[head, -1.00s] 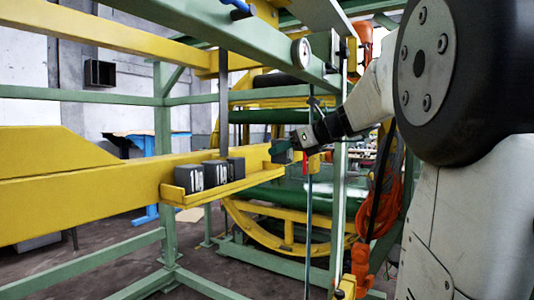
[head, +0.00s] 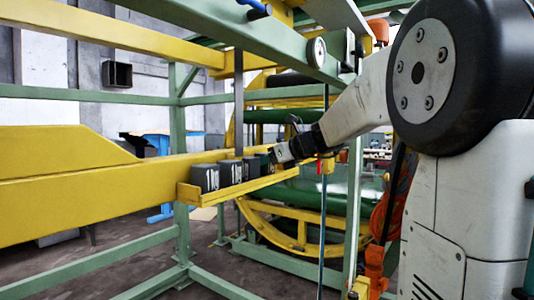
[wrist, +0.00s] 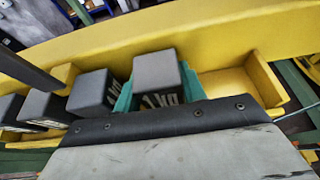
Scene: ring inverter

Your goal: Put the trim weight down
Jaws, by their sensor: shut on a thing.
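The trim weight (wrist: 157,70) is a dark grey block with white "1 kg" lettering. In the wrist view it sits between the teal fingers of my gripper (wrist: 158,90), which is shut on it. It is over the yellow tray (wrist: 225,86), beside the row of other weights; I cannot tell whether it touches the tray floor. In the head view my gripper (head: 270,156) is at the right part of the tray (head: 240,188), and the held weight is mostly hidden there.
Several similar dark weights stand in the tray, such as one at its left end (head: 205,178) and one close to the held weight (wrist: 93,90). The tray's right end is bare. A yellow beam (head: 90,195) runs behind the tray. Green frame posts (head: 180,150) stand around.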

